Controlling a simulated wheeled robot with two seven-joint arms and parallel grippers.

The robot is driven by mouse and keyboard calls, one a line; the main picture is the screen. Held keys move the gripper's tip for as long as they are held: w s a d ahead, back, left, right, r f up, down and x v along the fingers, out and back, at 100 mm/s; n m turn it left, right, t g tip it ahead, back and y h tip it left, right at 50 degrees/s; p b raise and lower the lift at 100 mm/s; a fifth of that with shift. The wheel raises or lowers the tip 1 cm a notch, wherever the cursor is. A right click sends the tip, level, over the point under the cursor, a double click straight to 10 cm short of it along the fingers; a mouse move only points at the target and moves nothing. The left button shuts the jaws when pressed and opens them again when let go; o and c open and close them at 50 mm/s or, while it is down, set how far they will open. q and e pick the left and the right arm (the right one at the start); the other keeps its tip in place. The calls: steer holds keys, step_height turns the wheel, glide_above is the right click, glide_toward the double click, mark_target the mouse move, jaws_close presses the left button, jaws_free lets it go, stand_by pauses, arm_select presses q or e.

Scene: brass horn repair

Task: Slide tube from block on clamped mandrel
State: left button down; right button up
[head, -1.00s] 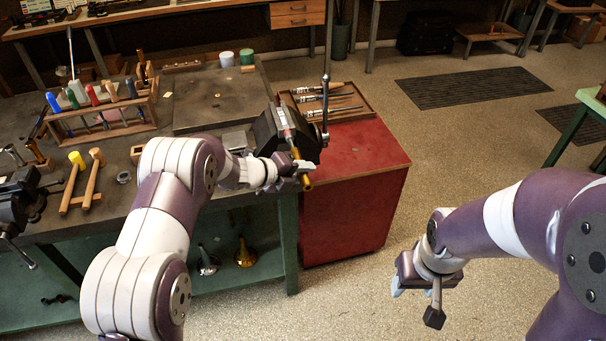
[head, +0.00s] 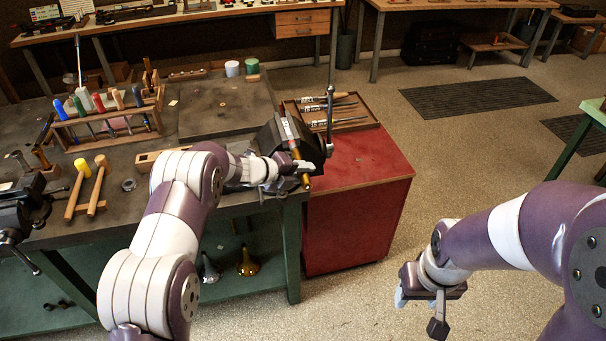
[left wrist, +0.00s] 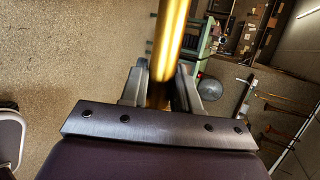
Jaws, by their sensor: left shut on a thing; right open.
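My left gripper (head: 302,172) is shut on a brass tube (head: 304,181) at the bench's front right corner. In the left wrist view the golden tube (left wrist: 171,40) runs between both fingers (left wrist: 162,85). A black vise (head: 273,140) holds a grey mandrel (head: 290,128) that points toward the tube. The tube lines up with the mandrel's near end; I cannot tell how far it is over it. A pale wooden block (head: 148,161) lies on the bench, partly behind my left arm. My right gripper (head: 424,292) is open and empty, over the floor.
A wooden tray (head: 350,112) with several mandrels lies on the red cabinet (head: 355,215). Mallets (head: 88,188) and a tool rack (head: 112,118) are at the left. The floor around my right gripper is free.

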arm_select(q)
steer(key=c, duration=0.8)
jaws_free()
steer(key=shift+w, duration=0.1)
steer(key=shift+o, duration=0.2)
steer(key=shift+a+r, duration=0.1)
steer(key=shift+a, duration=0.1)
steer(key=b+v, duration=0.4)
steer(key=v, duration=0.8)
steer(key=shift+r, duration=0.15)
steer(key=shift+a, duration=0.1)
